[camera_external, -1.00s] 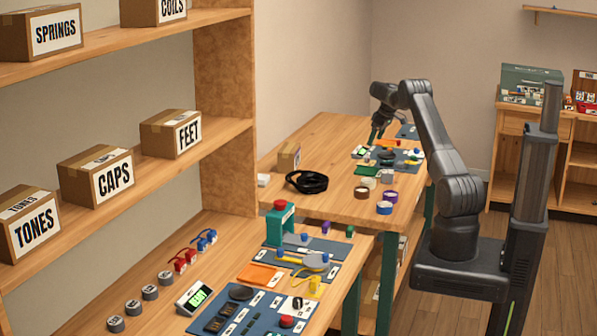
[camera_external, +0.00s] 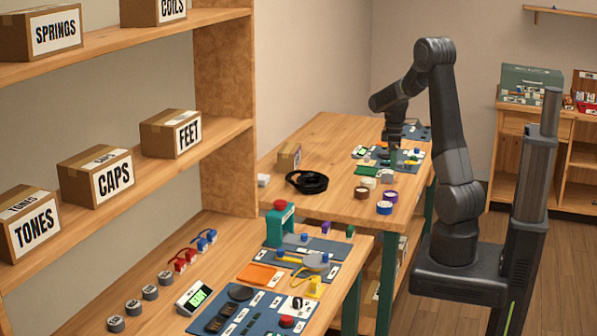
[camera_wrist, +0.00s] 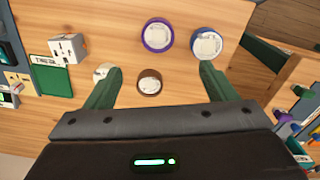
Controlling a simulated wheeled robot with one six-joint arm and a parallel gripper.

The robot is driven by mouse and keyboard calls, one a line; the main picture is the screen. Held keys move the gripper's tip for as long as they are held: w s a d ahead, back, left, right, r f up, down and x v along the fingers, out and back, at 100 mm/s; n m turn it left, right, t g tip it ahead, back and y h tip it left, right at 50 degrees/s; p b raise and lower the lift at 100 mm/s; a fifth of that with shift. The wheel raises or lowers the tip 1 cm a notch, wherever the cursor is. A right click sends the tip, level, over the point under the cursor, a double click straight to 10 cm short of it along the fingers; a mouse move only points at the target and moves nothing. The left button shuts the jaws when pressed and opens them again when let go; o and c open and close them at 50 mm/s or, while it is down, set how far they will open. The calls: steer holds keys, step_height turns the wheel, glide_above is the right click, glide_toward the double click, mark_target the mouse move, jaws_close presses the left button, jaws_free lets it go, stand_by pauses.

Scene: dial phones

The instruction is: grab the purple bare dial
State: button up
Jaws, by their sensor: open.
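The purple bare dial (camera_external: 390,196) lies flat on the far workbench; it has a purple rim and a pale face. In the wrist view the purple dial (camera_wrist: 157,35) is at top centre, beyond and between my fingertips. In the external view my gripper (camera_external: 393,160) points down over the blue mat, farther back than the dial. A blue dial (camera_wrist: 206,43) is right of the purple one, near my right fingertip. A brown dial (camera_wrist: 149,83) lies between the fingers as seen in the wrist view.
A cream dial (camera_external: 368,182) and a white block (camera_external: 388,176) stand nearby. The blue mat (camera_external: 411,158) holds small parts. A black coiled cable (camera_external: 307,182) lies to the left. Bare wood (camera_external: 335,207) lies left of the dials.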

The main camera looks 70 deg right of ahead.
glide_above(390, 195)
steer(key=f, duration=0.8)
steer(key=shift+s+a, duration=0.1)
steer(key=shift+a, duration=0.25)
steer(key=shift+d+f+p, duration=0.2)
steer(key=shift+f+p, duration=0.5)
steer(key=shift+f, duration=2.05)
steer(key=shift+c, duration=0.2)
steer(key=c, duration=1.1)
